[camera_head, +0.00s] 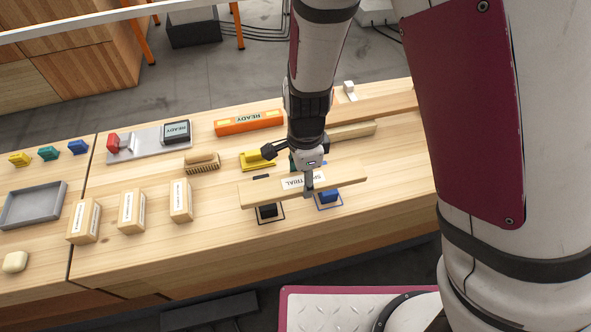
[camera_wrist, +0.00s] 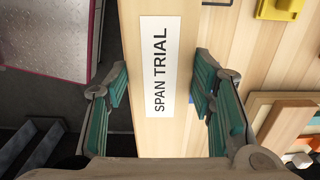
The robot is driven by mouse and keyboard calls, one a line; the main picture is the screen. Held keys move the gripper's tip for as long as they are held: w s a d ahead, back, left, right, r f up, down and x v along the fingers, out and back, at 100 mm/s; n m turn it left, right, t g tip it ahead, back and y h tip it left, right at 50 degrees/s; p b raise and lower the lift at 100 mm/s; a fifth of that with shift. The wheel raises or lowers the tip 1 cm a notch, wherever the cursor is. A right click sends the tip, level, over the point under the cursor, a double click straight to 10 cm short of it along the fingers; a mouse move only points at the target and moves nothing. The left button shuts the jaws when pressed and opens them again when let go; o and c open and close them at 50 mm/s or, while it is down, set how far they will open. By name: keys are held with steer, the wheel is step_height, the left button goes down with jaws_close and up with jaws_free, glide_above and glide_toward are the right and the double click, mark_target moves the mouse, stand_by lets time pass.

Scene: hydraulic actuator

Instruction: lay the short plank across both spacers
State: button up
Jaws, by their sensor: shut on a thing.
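The short plank (camera_head: 345,183), pale wood with a white "SPAN TRIAL" label, is in my gripper (camera_head: 308,185). It lies lengthwise left to right over the bench front. In the wrist view the plank (camera_wrist: 150,20) runs between the two green-padded fingers of my gripper (camera_wrist: 163,95), which are shut on it. A black spacer (camera_head: 268,211) shows below the plank's left part, on a black-outlined mark. A blue spacer (camera_head: 329,196) shows below its right part, on a blue-outlined mark. The plank partly hides both spacers. I cannot tell whether it touches them.
Several labelled wooden blocks (camera_head: 132,211) stand to the left. A longer wooden piece (camera_head: 352,131) lies behind right. The bench's front edge is close to the plank.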

mark_target(295, 177)
steer(key=shift+w+a+f+b, duration=0.2)
steer(key=shift+w+a+f, duration=0.1)
steer(key=shift+w+f, duration=0.3)
steer(key=shift+w+a+f+b, duration=0.15)
steer(key=shift+w+a+f, duration=0.2)
steer(key=shift+w+f, duration=0.25)
steer(key=shift+w+a+f+b, duration=0.2)
steer(key=shift+w+a+f, duration=0.1)
steer(key=shift+w+f, duration=0.3)
steer(key=shift+s+f, duration=0.1)
steer(key=shift+f, duration=0.05)
steer(key=shift+f, duration=0.4)
steer(key=shift+f, duration=0.2)
steer(key=o, duration=1.3)
